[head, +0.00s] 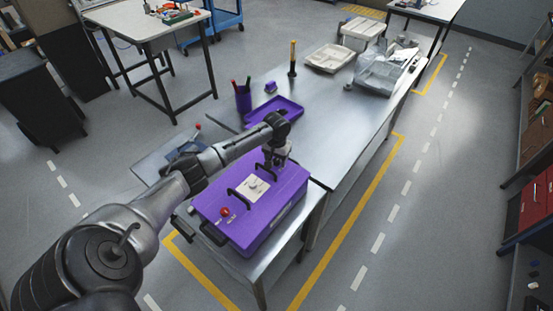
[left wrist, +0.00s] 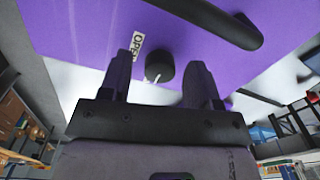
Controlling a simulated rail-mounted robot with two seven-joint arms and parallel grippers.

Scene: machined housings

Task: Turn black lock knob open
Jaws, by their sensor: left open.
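The purple housing (head: 262,222) sits on the near end of the metal bench. My left gripper (head: 277,163) is over its far end, pointing down. In the left wrist view the black lock knob (left wrist: 160,67) stands on the purple face, between the two fingers of my open left gripper (left wrist: 160,82). No finger clearly touches it. A white pointer mark shows at the knob's lower left. A pale label (left wrist: 145,43), partly cut by a finger and seemingly reading OPEN, is beside the knob. In the head view the knob is hidden by the gripper. My right gripper is not in view.
A black bar handle (left wrist: 222,20) is close to the gripper. The housing top also carries a red knob (head: 225,211) and a white plate (head: 255,188). A purple tray (head: 283,103) and pen cup (head: 243,98) stand beyond. The bench's right side is clear.

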